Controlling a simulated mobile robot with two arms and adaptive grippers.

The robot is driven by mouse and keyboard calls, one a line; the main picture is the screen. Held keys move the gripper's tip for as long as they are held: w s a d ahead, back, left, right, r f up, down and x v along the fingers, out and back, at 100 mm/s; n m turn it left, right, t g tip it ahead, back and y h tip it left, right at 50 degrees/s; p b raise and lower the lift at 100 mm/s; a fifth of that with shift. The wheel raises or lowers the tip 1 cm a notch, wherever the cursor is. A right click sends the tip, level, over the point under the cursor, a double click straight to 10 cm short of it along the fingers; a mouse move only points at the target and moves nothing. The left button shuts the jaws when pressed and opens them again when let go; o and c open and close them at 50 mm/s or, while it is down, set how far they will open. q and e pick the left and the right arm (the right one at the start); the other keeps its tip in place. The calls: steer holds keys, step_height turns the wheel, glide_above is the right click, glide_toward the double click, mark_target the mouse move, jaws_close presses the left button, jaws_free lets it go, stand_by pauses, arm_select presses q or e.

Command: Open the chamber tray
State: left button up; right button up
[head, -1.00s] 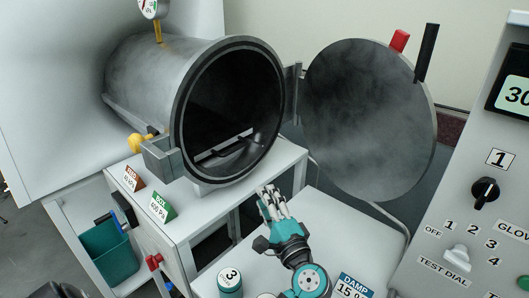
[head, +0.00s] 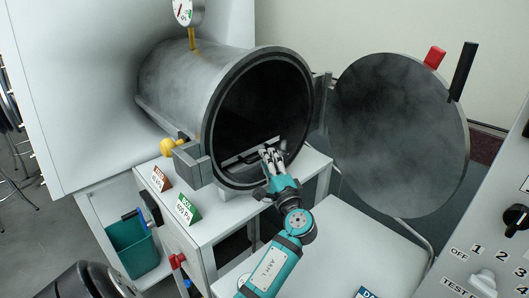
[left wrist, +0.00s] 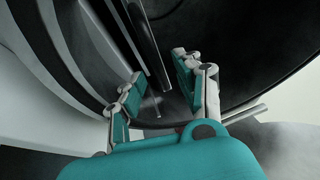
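The round metal chamber (head: 185,88) stands open, with its dark-rimmed mouth facing me. The chamber tray (head: 236,160) lies low inside; a pale front edge and a dark bar show, and the rest is in shadow. My left gripper (head: 272,153) is at the lower right part of the mouth, with its fingertips near the tray's front. In the left wrist view its two fingers (left wrist: 158,88) stand apart with nothing held between them. A dark bar (left wrist: 150,45) runs just ahead of the gap; I cannot tell whether it touches. My right gripper does not show.
The round chamber door (head: 400,135) is swung open to the right. A grey latch block (head: 192,163) stands at the mouth's left edge. Brown and green sign cards (head: 187,208) stand on the white cabinet below. A control panel (head: 490,235) is at the lower right.

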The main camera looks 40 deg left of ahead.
arm_select(q)
steer(key=shift+x, duration=1.45)
jaws_close()
steer(key=shift+f, duration=0.1)
